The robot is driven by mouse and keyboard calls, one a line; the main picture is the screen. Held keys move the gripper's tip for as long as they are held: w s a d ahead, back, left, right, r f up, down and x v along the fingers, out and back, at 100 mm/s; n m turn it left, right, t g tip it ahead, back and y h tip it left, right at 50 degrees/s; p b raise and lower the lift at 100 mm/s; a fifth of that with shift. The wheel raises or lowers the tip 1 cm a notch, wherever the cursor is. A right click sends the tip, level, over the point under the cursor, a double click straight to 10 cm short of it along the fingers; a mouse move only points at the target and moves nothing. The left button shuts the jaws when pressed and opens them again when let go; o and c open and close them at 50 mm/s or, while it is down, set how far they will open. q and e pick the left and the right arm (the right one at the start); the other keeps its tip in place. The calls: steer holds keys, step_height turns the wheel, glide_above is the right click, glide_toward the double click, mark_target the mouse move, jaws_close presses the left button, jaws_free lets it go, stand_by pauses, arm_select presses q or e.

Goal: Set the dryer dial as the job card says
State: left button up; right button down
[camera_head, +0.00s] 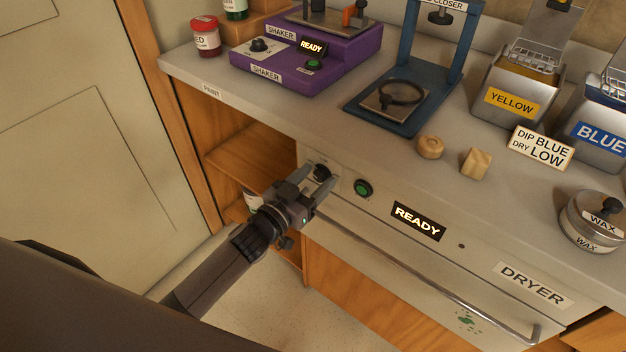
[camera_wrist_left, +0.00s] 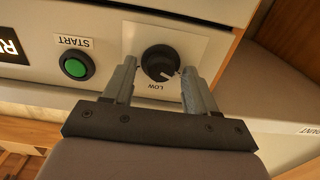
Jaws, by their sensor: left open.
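The dryer dial (camera_head: 322,172) is a black round knob on the dryer's front panel, left of the green start button (camera_head: 363,188). In the left wrist view the dial (camera_wrist_left: 160,62) has a white pointer mark near the LOW label, a little off to the right of the word. My left gripper (camera_head: 317,182) is open, its fingers (camera_wrist_left: 158,82) on either side of the dial; I cannot tell if they touch it. The job card (camera_head: 541,147) on the counter reads "DIP BLUE DRY LOW". The dryer's display (camera_head: 418,221) reads READY. My right gripper is not in view.
The dryer's handle bar (camera_head: 430,287) runs below the panel. On the counter stand a purple shaker (camera_head: 305,55), a blue closer press (camera_head: 410,95), yellow (camera_head: 510,100) and blue (camera_head: 598,130) dip tanks, two small wooden pieces (camera_head: 430,147) and a wax tin (camera_head: 590,222).

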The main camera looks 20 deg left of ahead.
arm_select(q)
steer(key=c, duration=1)
steer(key=shift+c, duration=0.2)
